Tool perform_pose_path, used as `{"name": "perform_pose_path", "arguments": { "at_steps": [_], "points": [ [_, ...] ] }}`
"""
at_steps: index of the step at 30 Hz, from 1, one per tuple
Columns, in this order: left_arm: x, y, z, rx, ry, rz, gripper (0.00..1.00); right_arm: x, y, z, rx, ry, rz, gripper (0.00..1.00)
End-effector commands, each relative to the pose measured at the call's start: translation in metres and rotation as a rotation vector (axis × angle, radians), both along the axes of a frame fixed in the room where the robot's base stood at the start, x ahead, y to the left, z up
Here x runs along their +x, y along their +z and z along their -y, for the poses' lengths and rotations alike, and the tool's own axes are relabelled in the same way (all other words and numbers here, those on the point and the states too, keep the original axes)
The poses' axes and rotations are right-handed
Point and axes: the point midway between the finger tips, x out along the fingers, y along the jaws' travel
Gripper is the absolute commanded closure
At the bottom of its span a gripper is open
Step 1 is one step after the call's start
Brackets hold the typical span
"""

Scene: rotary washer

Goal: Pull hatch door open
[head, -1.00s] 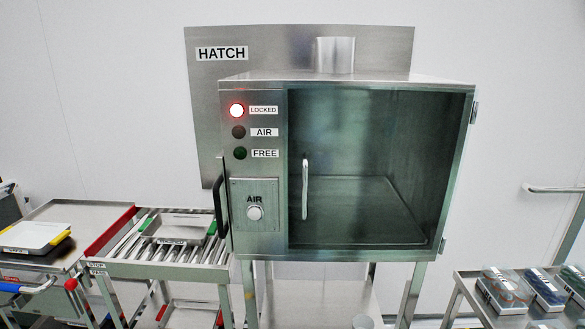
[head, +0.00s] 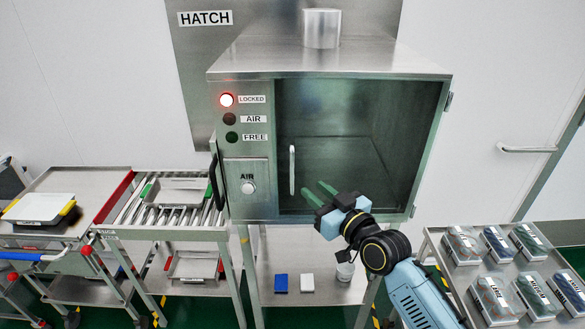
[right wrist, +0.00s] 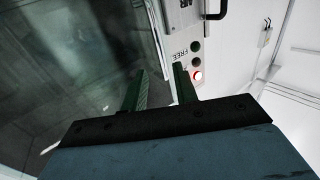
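The hatch (head: 330,62) is a steel cabinet with a glass door (head: 340,120) on its front. The door looks closed, with hinges at its right edge. Its upright light handle (head: 292,170) is at the glass's left side. My right gripper (head: 314,191) is in front of the door's lower part, just right of the handle and apart from it in the picture. It is open and empty. In the right wrist view its two green fingers (right wrist: 162,80) stand apart before the glass and the panel; I cannot make out the door handle there. My left gripper is not in view.
The panel's red LOCKED lamp (head: 226,100) is lit; the AIR and FREE lamps are dark. An AIR button (head: 248,187) sits below them. A black side handle (head: 213,180) and a roller conveyor (head: 130,232) are left. A cart (head: 467,290) with several clear boxes stands right.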

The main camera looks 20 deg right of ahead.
Motion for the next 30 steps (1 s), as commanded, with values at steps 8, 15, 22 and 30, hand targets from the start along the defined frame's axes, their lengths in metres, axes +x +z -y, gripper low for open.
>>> {"name": "perform_pose_path", "arguments": {
  "at_steps": [8, 15, 22, 30],
  "points": [
    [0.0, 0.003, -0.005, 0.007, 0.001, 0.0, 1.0, 0.055, 0.001, -0.017, 0.0, -0.001, 0.001, 0.71],
    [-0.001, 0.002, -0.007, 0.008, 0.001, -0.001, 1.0, 0.085, 0.0, -0.027, 0.0, -0.002, -0.001, 0.71],
    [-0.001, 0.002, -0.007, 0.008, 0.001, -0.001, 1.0, 0.096, 0.0, -0.031, -0.001, -0.001, -0.001, 0.71],
    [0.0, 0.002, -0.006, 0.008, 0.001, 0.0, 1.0, 0.096, 0.0, -0.031, -0.001, -0.001, -0.002, 0.72]
  ]
}}
